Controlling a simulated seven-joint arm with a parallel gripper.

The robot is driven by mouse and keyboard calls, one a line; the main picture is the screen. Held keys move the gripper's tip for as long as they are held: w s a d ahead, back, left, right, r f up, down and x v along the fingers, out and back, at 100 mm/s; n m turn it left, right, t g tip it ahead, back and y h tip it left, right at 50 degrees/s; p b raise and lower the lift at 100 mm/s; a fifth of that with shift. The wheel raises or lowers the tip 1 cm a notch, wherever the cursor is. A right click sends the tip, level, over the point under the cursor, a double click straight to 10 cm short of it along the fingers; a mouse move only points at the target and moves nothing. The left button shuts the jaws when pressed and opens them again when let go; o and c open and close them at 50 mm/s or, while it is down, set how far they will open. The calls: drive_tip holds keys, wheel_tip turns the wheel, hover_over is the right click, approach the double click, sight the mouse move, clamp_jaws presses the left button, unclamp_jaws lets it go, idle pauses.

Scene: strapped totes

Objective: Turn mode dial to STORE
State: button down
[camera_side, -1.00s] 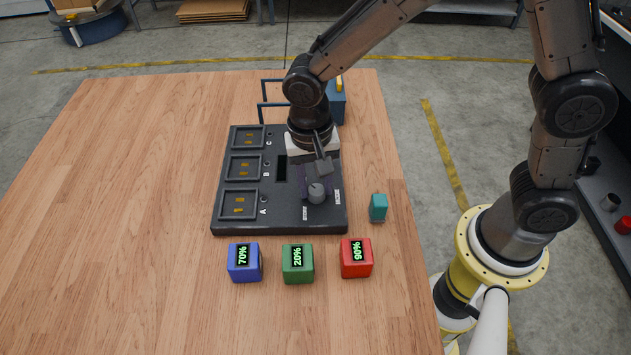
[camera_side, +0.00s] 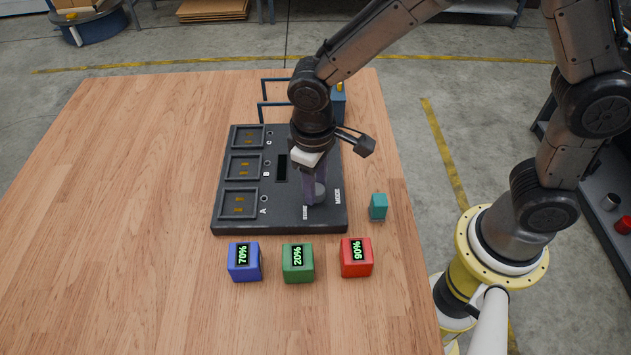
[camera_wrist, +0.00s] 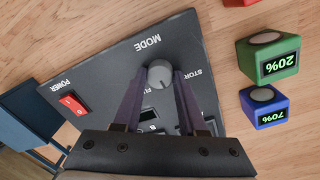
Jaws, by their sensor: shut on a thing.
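The mode dial (camera_side: 316,193) is a round grey knob near the front right of the dark panel (camera_side: 327,218). It also shows in the wrist view (camera_wrist: 160,74), between the "MODE" and "STOR..." lettering. My gripper (camera_side: 315,200) reaches down to the dial from above, and its two purple fingers (camera_wrist: 160,84) are shut on the knob's sides. The "STORE" label is partly covered by a finger in the wrist view. The dial's pointer direction cannot be made out.
Blue (camera_side: 245,262), green (camera_side: 298,264) and red (camera_side: 356,258) cubes with percent displays stand in front of the panel. A teal block (camera_side: 378,207) stands at its right. A red power switch (camera_wrist: 74,104) is on the panel. The table's left side is clear.

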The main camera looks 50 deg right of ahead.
sight(318, 191)
drive_tip(key=n, duration=0.5)
drive_tip(key=shift+r+n, duration=0.1)
drive_tip(key=shift+n, duration=0.2)
drive_tip(key=n, duration=0.5)
drive_tip(key=shift+n, duration=0.3)
drive_tip(key=shift+c, duration=2.3)
unclamp_jaws()
wheel_tip(318, 191, up, 14)
drive_tip(key=shift+s, duration=0.4)
